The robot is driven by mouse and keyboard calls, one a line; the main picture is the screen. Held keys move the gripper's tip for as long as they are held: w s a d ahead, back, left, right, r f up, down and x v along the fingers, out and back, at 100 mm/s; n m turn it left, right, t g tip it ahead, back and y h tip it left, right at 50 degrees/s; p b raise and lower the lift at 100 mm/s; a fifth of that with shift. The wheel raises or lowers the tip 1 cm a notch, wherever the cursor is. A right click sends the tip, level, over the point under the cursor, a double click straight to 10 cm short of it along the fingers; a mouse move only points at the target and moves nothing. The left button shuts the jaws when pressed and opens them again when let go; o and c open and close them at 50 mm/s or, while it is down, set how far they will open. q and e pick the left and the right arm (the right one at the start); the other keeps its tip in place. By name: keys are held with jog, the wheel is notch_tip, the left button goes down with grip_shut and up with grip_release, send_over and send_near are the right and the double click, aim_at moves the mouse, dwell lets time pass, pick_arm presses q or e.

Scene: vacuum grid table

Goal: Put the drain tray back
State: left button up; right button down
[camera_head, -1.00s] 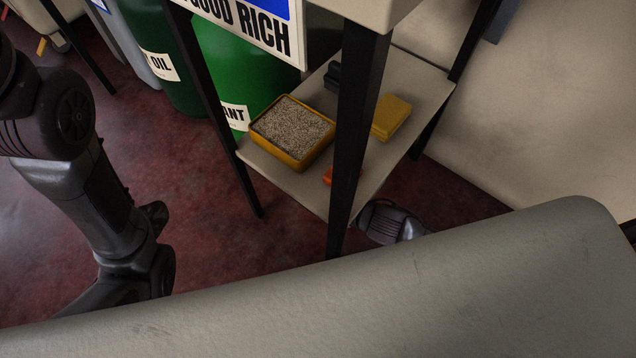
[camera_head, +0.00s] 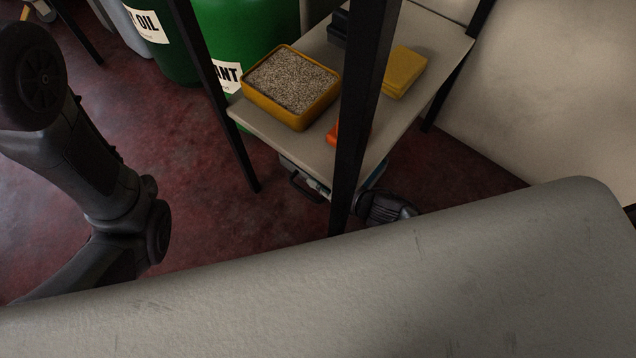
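An object that may be the drain tray (camera_head: 318,187) shows in part beneath the low shelf, with a dark handle at its left end and a pale bluish edge. The shelf, a black leg and the near beige surface hide the rest of it. A dark part of my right arm or gripper (camera_head: 388,208) shows just right of that leg, close to this object. Its fingertips are hidden, so I cannot tell if it holds anything. My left arm comes in from the left and goes down behind the near surface. Its gripper is out of view.
The low shelf (camera_head: 270,131) holds a yellow tray of grey granules (camera_head: 292,82), a yellow box (camera_head: 404,72), an orange item (camera_head: 333,135) and a dark item. Green drums (camera_head: 250,30) stand behind. A large beige surface (camera_head: 330,290) fills the foreground. Red floor is clear at left.

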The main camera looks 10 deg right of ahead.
jog(key=c, duration=1.3)
grip_release()
jog(key=shift+f, duration=0.1)
jog(key=shift+s+d+r+p, duration=0.1)
jog(key=shift+s+r+p, duration=0.1)
jog(key=shift+r+p, duration=0.15)
jog(key=p+v, duration=0.6)
jog(key=v, duration=0.5)
jog(key=shift+s+d+r+p, duration=0.1)
jog(key=shift+s+d+p, duration=0.1)
jog(key=shift+p, duration=0.1)
